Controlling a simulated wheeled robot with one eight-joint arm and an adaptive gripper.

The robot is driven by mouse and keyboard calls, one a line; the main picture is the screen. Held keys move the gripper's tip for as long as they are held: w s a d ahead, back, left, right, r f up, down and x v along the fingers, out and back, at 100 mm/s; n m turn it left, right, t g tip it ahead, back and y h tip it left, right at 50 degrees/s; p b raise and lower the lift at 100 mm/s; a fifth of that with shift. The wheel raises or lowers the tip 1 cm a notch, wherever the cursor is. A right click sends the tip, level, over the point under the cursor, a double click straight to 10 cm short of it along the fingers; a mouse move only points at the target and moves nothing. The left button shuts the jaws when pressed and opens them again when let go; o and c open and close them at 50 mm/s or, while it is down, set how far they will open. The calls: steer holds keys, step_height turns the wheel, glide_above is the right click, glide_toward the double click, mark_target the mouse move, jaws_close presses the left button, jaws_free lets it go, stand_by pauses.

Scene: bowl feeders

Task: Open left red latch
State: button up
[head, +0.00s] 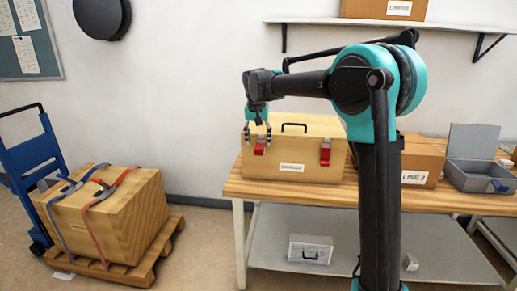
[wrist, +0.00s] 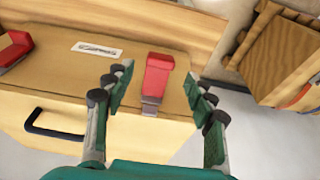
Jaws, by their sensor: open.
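A light wooden box (head: 300,173) with a black top handle stands on the wooden table. Two red latches sit on its front. The left red latch (head: 259,149) is just below my gripper (head: 258,137). In the wrist view this latch (wrist: 158,72), with its metal clasp, lies in the gap between the fingers of my gripper (wrist: 160,88). The fingers are open, one on each side of it, with no visible contact. The right red latch (head: 325,154) is apart from the gripper; it also shows at the left edge of the wrist view (wrist: 15,48).
The table (head: 270,190) also holds a labelled cardboard box (head: 418,164) and an open grey case (head: 476,175) at right. A wall shelf (head: 300,21) hangs above. A strapped crate (head: 135,215) on a pallet stands at left on the floor.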

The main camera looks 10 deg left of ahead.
steer(key=v, duration=0.6)
steer(key=shift+r, duration=0.25)
steer(key=s+d+f, duration=0.6)
steer(key=d+f, duration=0.1)
steer(key=d, duration=0.3)
steer(key=s+d+f, duration=0.7)
steer(key=d, duration=0.3)
steer(key=s+d+f, duration=0.4)
steer(key=s+f, duration=0.3)
steer(key=s, duration=0.2)
steer(key=s+d+f+t, duration=0.1)
steer(key=s+d+f, duration=0.4)
steer(key=s, duration=0.5)
step_height(320, 180, down, 2)
steer(key=shift+f, duration=0.15)
steer(key=shift+w+d, duration=0.1)
